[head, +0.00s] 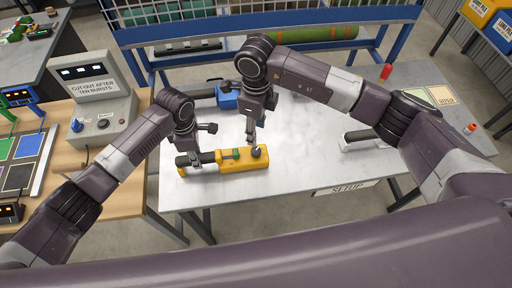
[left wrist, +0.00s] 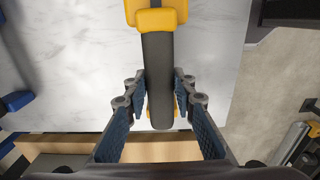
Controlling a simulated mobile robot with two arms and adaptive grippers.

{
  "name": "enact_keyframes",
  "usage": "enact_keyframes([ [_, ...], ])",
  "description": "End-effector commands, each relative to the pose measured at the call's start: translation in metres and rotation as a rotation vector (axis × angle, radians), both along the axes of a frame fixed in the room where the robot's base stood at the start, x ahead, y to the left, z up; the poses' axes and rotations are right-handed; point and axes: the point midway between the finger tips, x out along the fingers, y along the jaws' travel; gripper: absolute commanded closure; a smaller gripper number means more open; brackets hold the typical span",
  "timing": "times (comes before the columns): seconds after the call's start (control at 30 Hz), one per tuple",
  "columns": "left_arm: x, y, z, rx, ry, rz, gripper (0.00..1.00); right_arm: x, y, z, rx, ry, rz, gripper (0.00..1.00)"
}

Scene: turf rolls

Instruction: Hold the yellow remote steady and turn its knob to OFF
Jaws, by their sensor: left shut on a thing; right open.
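The yellow remote (head: 230,164) lies on the white marbled table, its long side running left to right. Its black handle (head: 205,158) points left, and a dark round knob (head: 256,151) sits near its right end. My left gripper (head: 190,158) is shut on the handle. In the left wrist view the fingers stand on both sides of the black handle (left wrist: 158,60), with the yellow body (left wrist: 157,17) beyond. My right gripper (head: 251,139) is open, pointing down just above the knob; whether it touches is unclear. The knob's setting is too small to read.
A blue remote (head: 227,97) with a dark handle lies behind on the table. A white-bodied device (head: 358,138) lies to the right, and a red object (head: 386,71) stands farther back. A console with a sign (head: 97,92) stands on the wooden bench at left. The table's middle right is clear.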

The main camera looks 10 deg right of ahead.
Motion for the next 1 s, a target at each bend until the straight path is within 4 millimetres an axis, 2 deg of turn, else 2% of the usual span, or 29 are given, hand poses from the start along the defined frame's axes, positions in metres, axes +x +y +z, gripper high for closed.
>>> enact_keyframes([
  [0.03,0.000,0.000,-0.002,0.001,0.000,0.001,1.00,-0.002,0.000,-0.012,-0.001,0.006,-0.001,0.59],
  [0.3,0.000,0.000,-0.002,0.001,0.000,0.001,1.00,-0.002,0.000,-0.066,0.000,0.007,-0.002,0.59],
  [0.5,0.000,0.000,-0.002,0.000,0.000,0.000,1.00,-0.002,0.001,-0.094,0.002,0.006,-0.001,0.59],
  [0.7,0.000,0.000,-0.001,0.000,-0.001,0.000,1.00,-0.001,0.000,-0.104,0.002,0.003,-0.001,0.59],
  [0.93,0.000,0.000,-0.001,0.000,-0.001,0.000,1.00,-0.001,0.001,-0.105,0.002,0.003,-0.001,0.59],
  [1.0,0.000,0.000,-0.001,0.000,-0.001,0.001,1.00,-0.001,0.001,-0.104,0.003,0.003,-0.001,0.65],
])
